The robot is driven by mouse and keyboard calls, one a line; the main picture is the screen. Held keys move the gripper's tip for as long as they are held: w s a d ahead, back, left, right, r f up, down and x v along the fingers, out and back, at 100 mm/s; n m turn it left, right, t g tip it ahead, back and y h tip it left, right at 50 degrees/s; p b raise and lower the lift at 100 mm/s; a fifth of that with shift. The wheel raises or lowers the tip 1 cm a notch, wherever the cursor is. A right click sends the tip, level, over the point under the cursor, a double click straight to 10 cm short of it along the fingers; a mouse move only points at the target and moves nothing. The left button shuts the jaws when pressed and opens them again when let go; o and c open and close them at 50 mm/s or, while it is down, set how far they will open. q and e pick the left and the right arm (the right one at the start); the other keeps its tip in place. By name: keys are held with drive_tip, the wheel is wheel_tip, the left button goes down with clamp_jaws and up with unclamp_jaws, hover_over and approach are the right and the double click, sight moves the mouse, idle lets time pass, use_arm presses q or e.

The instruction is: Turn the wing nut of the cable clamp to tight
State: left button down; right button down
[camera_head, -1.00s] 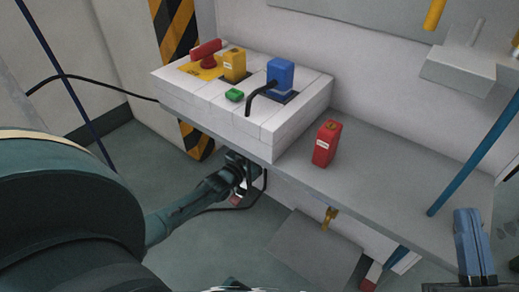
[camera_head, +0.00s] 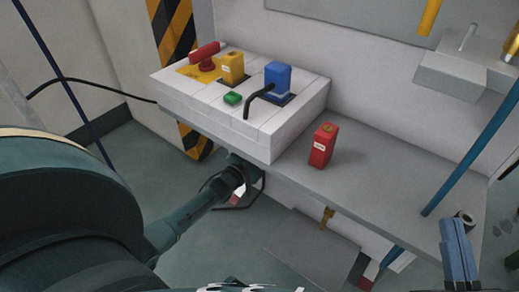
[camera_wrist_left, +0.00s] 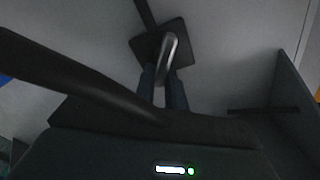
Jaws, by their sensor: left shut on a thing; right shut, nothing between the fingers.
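In the left wrist view a bent silver metal piece (camera_wrist_left: 168,52), apparently the wing nut, stands out from a dark square plate (camera_wrist_left: 178,28), apparently part of the cable clamp. The two blue fingers of my left gripper (camera_wrist_left: 162,78) are shut on it; the fine contact is dark. In the head view my left arm reaches under the shelf's front edge, below the white block, and the clamp is hidden there. My right gripper (camera_head: 457,245), with blue fingers, is shut and empty at the lower right, away from the clamp.
The grey shelf (camera_head: 385,170) carries a white block (camera_head: 255,150) with red, yellow, green and blue parts. A red box (camera_head: 322,146) stands right of it. A black cable (camera_head: 75,78) comes from the left. A blue pole (camera_head: 470,160) and a small roll (camera_head: 466,216) are at right.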

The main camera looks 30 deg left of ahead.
use_arm(q)
drive_tip(key=shift+s+f+m+b, duration=0.1)
drive_tip(key=shift+f+m+b, duration=0.25)
drive_tip(key=shift+m, duration=1.4)
drive_tip(key=shift+w+f+m+b, duration=0.1)
drive_tip(key=shift+f+m+b, duration=0.3)
drive_tip(key=shift+m, duration=1.4)
drive_tip(key=shift+s+f+m+b, duration=0.15)
drive_tip(key=shift+m+b, duration=0.35)
drive_tip(key=shift+m, duration=1.25)
use_arm(e)
drive_tip(key=shift+w+d+r+n+t+y, duration=0.1)
drive_tip(key=shift+w+r+n+t+y, duration=0.1)
drive_tip(key=shift+r+n+y, duration=0.55)
drive_tip(key=shift+w+d+r+n+t+y, duration=0.1)
drive_tip(key=shift+r+n+t+y, duration=0.1)
drive_tip(key=shift+r+n+y, duration=0.5)
drive_tip(key=shift+r, duration=0.15)
use_arm(q)
drive_tip(key=shift+a, duration=0.1)
drive_tip(key=c, duration=1.5)
unclamp_jaws()
drive_tip(key=shift+c, duration=0.2)
drive_tip(key=shift+o, duration=0.5)
drive_tip(key=shift+d+r, duration=0.1)
drive_tip(key=shift+d, duration=0.1)
use_arm(e)
drive_tip(key=shift+a, duration=0.1)
